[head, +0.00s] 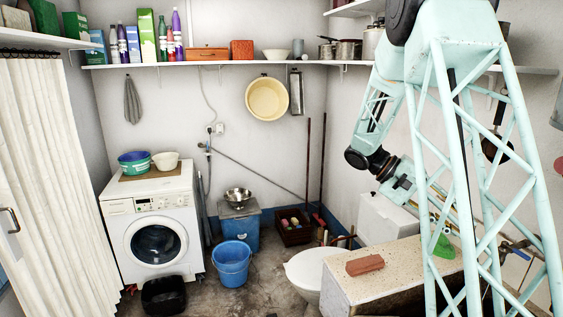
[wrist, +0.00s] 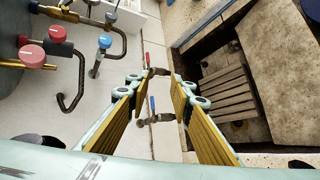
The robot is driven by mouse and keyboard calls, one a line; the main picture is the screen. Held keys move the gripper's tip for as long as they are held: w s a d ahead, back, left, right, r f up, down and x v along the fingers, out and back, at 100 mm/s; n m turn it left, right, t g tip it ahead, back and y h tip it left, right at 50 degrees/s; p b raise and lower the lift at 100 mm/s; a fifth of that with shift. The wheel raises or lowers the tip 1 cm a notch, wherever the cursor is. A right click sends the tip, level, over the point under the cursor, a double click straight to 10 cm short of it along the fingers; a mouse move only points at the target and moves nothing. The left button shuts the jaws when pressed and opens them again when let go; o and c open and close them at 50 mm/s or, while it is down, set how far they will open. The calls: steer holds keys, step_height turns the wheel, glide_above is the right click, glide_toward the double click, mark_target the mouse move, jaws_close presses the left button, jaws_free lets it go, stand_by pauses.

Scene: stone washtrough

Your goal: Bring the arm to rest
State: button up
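My arm's pale green lattice link (head: 480,130) stands large at the right of the head view. The arm folds back and down toward the wall above the stone trough. My gripper (wrist: 158,92) shows in the wrist view with its two yellow-padded fingers well apart and nothing held between them. It points at the wall side of the trough, where taps with red and blue handles show beyond the fingers. In the head view the gripper is mostly hidden behind the lattice link.
The stone trough (head: 400,270) carries a reddish block (head: 365,265) and a green object (head: 443,247). In the wrist view, taps (wrist: 58,50) stick out at the left and a slatted basin (wrist: 222,85) lies at the right. A toilet (head: 305,272) and blue bucket (head: 232,265) stand farther left.

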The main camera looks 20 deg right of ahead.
steer(key=s+a+r+n+t+y+b, duration=0.1)
steer(key=s+a, duration=0.6)
steer(key=a, duration=0.8)
steer(key=s+a+r+n+t+y+b, duration=0.1)
steer(key=s+a+r+n+t+y, duration=0.2)
steer(key=s+a+t, duration=0.4)
steer(key=s+a+r+n+t+y+b, duration=0.1)
steer(key=s+a, duration=0.7)
steer(key=a, duration=1.5)
steer(key=shift+s+a+r+n+t+y, duration=0.4)
steer(key=shift+r+n+t+y, duration=0.6)
steer(key=shift+t+y, duration=0.8)
steer(key=shift+f, duration=0.1)
